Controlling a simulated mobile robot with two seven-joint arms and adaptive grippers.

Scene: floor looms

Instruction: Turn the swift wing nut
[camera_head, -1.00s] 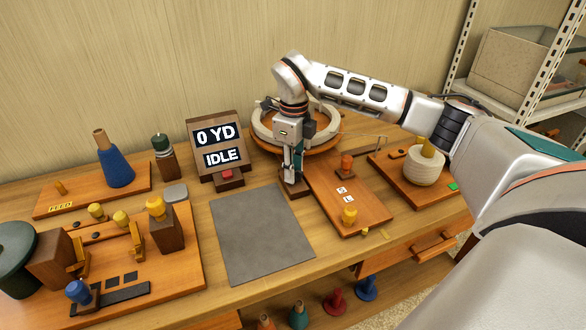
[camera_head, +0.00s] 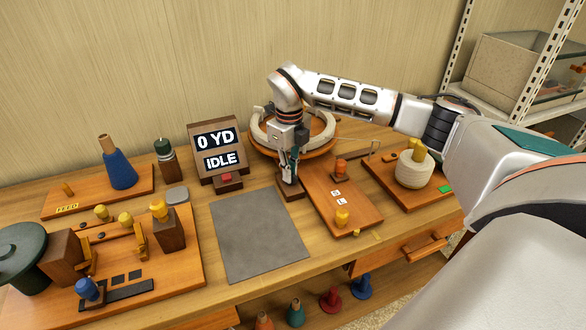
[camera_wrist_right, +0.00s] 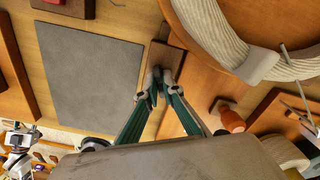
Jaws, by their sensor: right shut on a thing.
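The swift (camera_head: 265,140), a round wooden base with a pale ring of yarn, stands at the back of the bench. A small dark wooden block (camera_head: 290,192) sits at its front edge. My right gripper (camera_head: 289,180) points down onto this block, its fingers closed together. In the right wrist view the fingertips (camera_wrist_right: 159,74) meet over the block (camera_wrist_right: 166,56). The wing nut is hidden by the fingers, so its angle cannot be seen. The display (camera_head: 217,150) reads 0 YD and IDLE. My left gripper is not in view.
A grey mat (camera_head: 258,235) lies clear in front of the gripper. A wooden board (camera_head: 345,205) with pegs is close on the right, and a cream yarn ball (camera_head: 414,171) stands beyond it. A winder board (camera_head: 170,270) fills the left front.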

